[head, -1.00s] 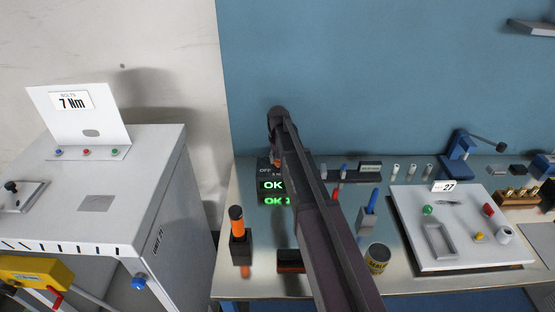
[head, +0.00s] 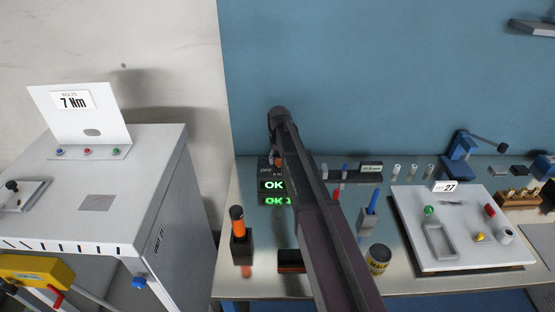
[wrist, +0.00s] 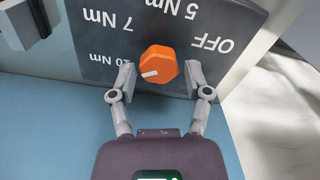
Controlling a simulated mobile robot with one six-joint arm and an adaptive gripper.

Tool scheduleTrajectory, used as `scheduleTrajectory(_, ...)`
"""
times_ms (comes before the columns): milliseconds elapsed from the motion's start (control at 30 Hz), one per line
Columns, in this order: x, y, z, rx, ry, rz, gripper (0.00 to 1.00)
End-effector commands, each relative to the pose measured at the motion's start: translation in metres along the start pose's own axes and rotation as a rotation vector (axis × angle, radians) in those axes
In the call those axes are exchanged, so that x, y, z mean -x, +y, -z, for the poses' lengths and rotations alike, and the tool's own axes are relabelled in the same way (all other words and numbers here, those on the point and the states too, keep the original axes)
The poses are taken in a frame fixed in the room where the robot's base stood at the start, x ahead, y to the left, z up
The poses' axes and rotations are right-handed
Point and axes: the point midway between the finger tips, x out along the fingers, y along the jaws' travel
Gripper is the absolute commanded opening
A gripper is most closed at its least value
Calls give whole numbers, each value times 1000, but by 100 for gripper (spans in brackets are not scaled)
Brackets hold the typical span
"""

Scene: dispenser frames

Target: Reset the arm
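In the wrist view an orange knob (wrist: 158,66) sits on a dark grey dial panel (wrist: 85,40) lettered OFF, 5 Nm, 7 Nm and 10 Nm, upside down in the picture. The knob's white mark points left and slightly down, toward the 10 Nm side. My gripper (wrist: 160,78) is open, its fingers on either side of the knob with gaps on both sides. In the head view my arm reaches over the bench to the dial box with the green OK display (head: 273,185). The arm hides most of the gripper there.
A white cabinet (head: 165,190) with a 7 Nm bolts sign (head: 72,100) stands left. On the bench are an orange-handled tool in a holder (head: 240,238), a blue-handled tool (head: 372,202), a can (head: 378,260) and a white tray board (head: 465,255). The blue wall (head: 400,80) rises behind.

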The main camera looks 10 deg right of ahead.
Motion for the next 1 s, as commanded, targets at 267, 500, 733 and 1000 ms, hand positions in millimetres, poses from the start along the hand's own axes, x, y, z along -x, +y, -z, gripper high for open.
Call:
scheduleTrajectory(267, 0, 1, 0, -2, -1, -1, 81)
scheduleTrajectory(500, 0, 0, -6, -4, -1, -1, 81)
scheduleTrajectory(733, 0, -4, -45, -13, -1, -1, 81)
scheduleTrajectory(1000, 0, -13, -134, -38, -1, -1, 81)
